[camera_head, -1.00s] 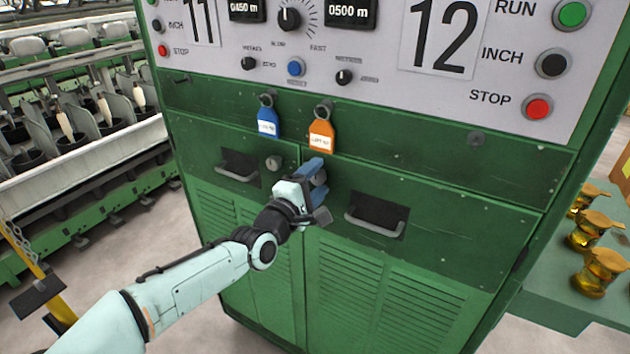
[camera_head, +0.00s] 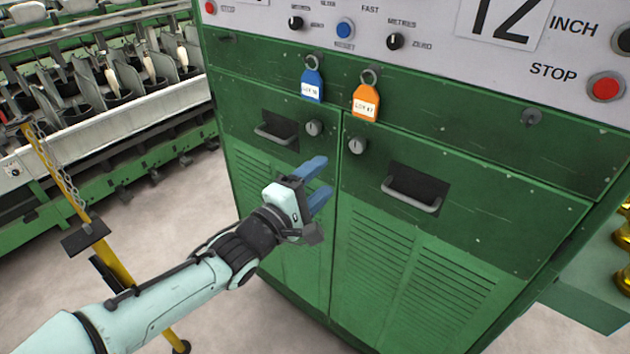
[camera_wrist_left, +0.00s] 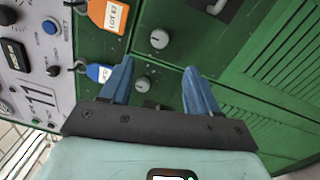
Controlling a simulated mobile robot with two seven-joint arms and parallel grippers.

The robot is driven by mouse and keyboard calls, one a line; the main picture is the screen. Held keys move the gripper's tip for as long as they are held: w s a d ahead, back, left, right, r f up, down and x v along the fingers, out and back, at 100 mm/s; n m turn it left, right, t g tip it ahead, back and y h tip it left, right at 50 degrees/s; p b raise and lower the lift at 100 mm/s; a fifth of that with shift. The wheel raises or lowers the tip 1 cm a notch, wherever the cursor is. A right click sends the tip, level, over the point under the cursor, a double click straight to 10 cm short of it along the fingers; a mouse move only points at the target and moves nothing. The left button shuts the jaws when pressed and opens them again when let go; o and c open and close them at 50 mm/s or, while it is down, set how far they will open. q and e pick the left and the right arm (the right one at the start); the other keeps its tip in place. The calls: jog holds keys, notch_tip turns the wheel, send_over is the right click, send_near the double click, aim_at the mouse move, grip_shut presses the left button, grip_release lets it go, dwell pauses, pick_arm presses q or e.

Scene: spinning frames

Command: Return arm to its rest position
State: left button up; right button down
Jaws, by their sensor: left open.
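My left gripper (camera_head: 317,184) is open and empty in front of the green cabinet (camera_head: 470,165), below the two hanging tags. In the left wrist view its two blue fingers (camera_wrist_left: 157,88) are spread apart with nothing between them but the cabinet front behind. My left arm (camera_head: 170,295) reaches in from the lower left. My right gripper is not in view.
A blue tag (camera_head: 312,86) and an orange tag (camera_head: 366,102) hang from the cabinet. Round knobs and recessed handles (camera_head: 412,198) sit below. A yellow post with a chain (camera_head: 62,180) stands left, near my arm. Spinning machinery (camera_head: 95,110) fills the back left.

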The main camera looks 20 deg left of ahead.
pick_arm(q)
jog(key=shift+s+a, duration=0.1)
jog(key=shift+s, duration=0.25)
notch_tip(320, 180, down, 17)
jog(key=w+a+m+g+y+p, duration=0.1)
jog(key=w+a+g+y+p, duration=0.1)
jog(key=g, duration=0.2)
jog(key=s+f+m+g+p, duration=0.1)
jog(key=s+f+g, duration=0.15)
jog(key=f, duration=0.65)
jog(key=s+f+m+g+p, duration=0.2)
jog(key=s+f, duration=0.1)
jog(key=f, duration=0.6)
jog(key=s+d+f+m+g+p, duration=0.1)
jog(key=s+f+m+g, duration=0.1)
jog(key=s+f, duration=0.3)
jog(key=s+d+f+m+g+p, duration=0.1)
jog(key=s+f, duration=0.5)
jog(key=s, duration=0.7)
jog(key=s+d+f+m+g+p, duration=0.1)
jog(key=s+d+f+m+g, duration=0.1)
jog(key=s+f+m+g, duration=0.3)
jog(key=s+f+g, duration=0.1)
jog(key=s+g, duration=0.1)
jog(key=s, duration=0.2)
jog(key=shift+s+d+y+p, duration=0.3)
jog(key=shift+s+y+p, duration=0.05)
jog(key=shift+s+y, duration=0.05)
